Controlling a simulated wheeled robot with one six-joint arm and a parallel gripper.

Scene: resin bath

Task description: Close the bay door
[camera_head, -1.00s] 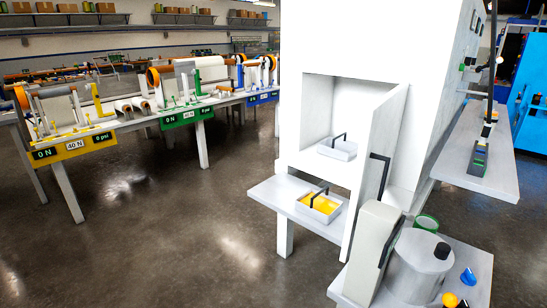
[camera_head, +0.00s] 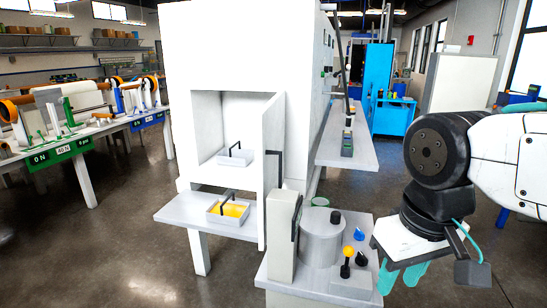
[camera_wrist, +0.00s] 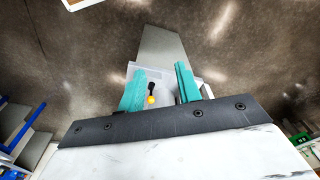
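The bay door (camera_head: 272,160) is a white panel on the right side of the bay opening in the tall white cabinet (camera_head: 235,50). It stands open, swung outward toward me, with a black bar handle (camera_head: 280,168) on its right face. Inside the bay (camera_head: 208,125) sits a small white tray (camera_head: 246,158) with a black handle. My gripper (camera_head: 402,276) is at the lower right in the head view, well right of the door and not touching it. In the wrist view its teal fingers (camera_wrist: 160,70) are apart with nothing held.
A white tray of yellow liquid (camera_head: 228,212) rests on the shelf (camera_head: 180,208) before the bay. A bench with a grey cylinder (camera_head: 320,245), an upright beige unit (camera_head: 283,235) and a yellow-topped knob (camera_head: 347,255) stands between gripper and door.

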